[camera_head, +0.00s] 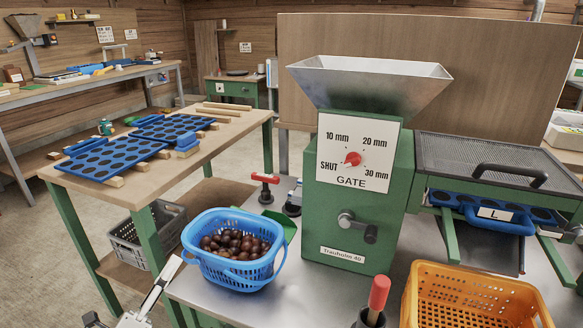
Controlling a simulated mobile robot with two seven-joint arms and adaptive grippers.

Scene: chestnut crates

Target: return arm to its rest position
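My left gripper (132,291) is at the bottom left edge, partly cut off by the frame. A pale finger slants up to the right and a dark tip shows to the left, with a wide gap between them. It looks open, with nothing seen between the fingers. It is to the lower left of the blue basket (226,272), apart from it as far as I can tell. The basket holds several chestnuts (236,243) and stands on the grey metal table. My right gripper is not in view.
A green machine with a steel hopper (370,85) and red gate knob (352,159) stands centre. The knob's exact setting is hard to read. An orange crate (478,268) and red-handled tool (379,292) are at front right. Blue trays (112,158) lie on the left wooden table.

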